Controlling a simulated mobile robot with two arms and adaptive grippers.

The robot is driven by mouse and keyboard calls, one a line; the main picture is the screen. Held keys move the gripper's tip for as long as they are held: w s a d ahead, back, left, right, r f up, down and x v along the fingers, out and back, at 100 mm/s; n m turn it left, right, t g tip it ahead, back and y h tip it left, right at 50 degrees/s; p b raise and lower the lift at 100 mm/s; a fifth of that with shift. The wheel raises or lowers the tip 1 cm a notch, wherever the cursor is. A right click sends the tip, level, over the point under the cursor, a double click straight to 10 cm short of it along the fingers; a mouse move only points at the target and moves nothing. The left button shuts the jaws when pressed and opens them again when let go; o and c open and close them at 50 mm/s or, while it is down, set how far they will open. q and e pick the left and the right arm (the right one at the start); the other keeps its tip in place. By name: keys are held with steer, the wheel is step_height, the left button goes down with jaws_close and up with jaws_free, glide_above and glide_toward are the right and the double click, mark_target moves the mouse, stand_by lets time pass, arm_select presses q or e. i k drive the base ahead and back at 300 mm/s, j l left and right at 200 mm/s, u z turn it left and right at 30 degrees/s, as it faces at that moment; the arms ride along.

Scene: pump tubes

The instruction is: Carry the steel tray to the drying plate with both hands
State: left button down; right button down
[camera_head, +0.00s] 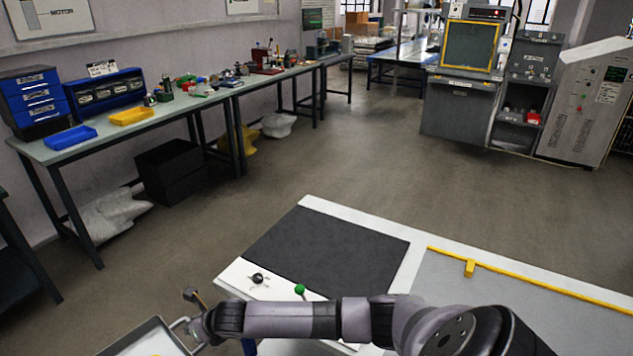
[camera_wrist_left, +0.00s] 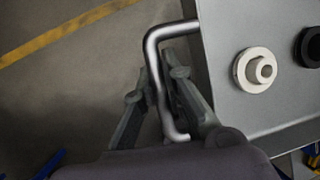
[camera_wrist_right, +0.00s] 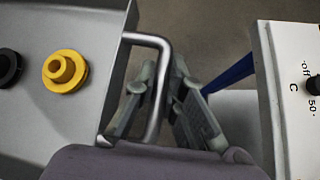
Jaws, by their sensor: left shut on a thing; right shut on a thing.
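The grey steel tray (camera_head: 155,343) shows in part at the bottom left of the head view. My left gripper (camera_wrist_left: 157,86) is shut on the tray's bent rod handle on one side. My right gripper (camera_wrist_right: 157,84) is shut on the handle on the opposite side. In the tray sit a white flanged piece (camera_wrist_left: 257,70), a black one (camera_wrist_left: 312,46) and a yellow one (camera_wrist_right: 65,72). The drying plate (camera_head: 325,250), dark on a white body with knobs, lies right of the tray in the head view. Its knob panel (camera_wrist_right: 288,50) is beside my right gripper, apart from it.
A grey surface with a yellow strip (camera_head: 530,282) and a small yellow block (camera_head: 469,268) lies right of the drying plate. The plate's dark top is bare. Benches with bins (camera_head: 130,116) stand along the left wall. The floor between is open.

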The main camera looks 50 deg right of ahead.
mark_target(328, 249)
steer(key=i+z, duration=0.3)
steer(key=i, duration=0.25)
steer(key=i+j+z, duration=0.15)
steer(key=i+z, duration=0.15)
steer(key=i, duration=0.3)
steer(key=i+z, duration=0.2)
steer(key=z, duration=0.2)
steer(key=i+z, duration=0.2)
steer(key=z, duration=0.2)
steer(key=i+j+z, duration=0.1)
steer(key=z, duration=0.3)
steer(key=i+z, duration=0.1)
steer(key=z, duration=0.75)
